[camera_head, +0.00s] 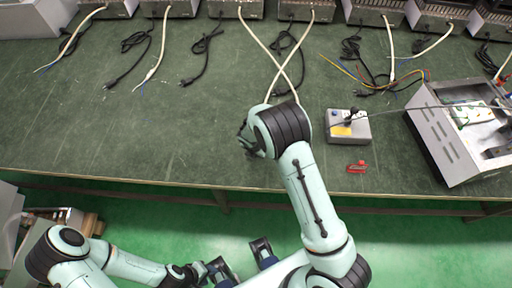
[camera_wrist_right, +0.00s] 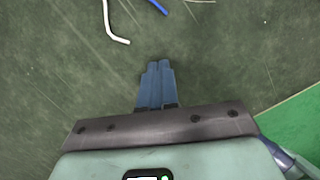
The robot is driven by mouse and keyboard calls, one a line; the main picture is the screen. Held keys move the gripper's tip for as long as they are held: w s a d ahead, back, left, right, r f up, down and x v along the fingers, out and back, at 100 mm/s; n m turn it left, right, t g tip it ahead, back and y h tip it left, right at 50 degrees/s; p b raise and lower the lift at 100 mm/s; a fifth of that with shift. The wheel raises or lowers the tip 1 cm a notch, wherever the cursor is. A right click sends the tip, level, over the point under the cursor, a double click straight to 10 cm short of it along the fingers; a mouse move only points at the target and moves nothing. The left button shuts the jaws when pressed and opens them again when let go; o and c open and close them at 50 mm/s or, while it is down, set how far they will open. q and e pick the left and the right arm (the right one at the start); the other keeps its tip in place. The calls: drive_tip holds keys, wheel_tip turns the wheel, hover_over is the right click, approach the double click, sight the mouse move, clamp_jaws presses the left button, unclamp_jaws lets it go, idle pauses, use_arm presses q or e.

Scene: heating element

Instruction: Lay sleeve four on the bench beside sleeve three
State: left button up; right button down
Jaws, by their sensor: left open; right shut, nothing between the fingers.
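I cannot single out sleeve three or sleeve four in either view. In the right wrist view a bent white tube-like piece (camera_wrist_right: 115,24) lies on the green bench (camera_wrist_right: 230,50), ahead and left of my right gripper (camera_wrist_right: 157,64). A short blue piece (camera_wrist_right: 158,5) is at the top edge. My right gripper's blue fingers are shut together with nothing between them; in the head view my own right arm hides them. My left gripper (camera_head: 241,259) is open and empty, low in the head view, off the front edge of the bench.
Several metal boxes line the back of the bench, with white cables (camera_head: 258,45) and black cords (camera_head: 205,50) hanging forward. A grey control box (camera_head: 348,127), a small red item (camera_head: 357,167) and an open metal case (camera_head: 447,140) are at right.

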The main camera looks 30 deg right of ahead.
drive_tip(key=shift+w+d+r, duration=0.15)
drive_tip(key=shift+w+d, duration=0.4)
drive_tip(key=shift+d, duration=0.3)
drive_tip(key=shift+w+d+r, duration=0.1)
drive_tip(key=shift+w+d, duration=0.4)
drive_tip(key=shift+d, duration=0.3)
drive_tip(key=w+d, duration=0.1)
drive_tip(key=d, duration=0.1)
drive_tip(key=w+d+p, duration=0.1)
drive_tip(key=d, duration=0.1)
drive_tip(key=w+d, duration=0.2)
drive_tip(key=shift+d+p, duration=0.15)
drive_tip(key=shift+p, duration=0.25)
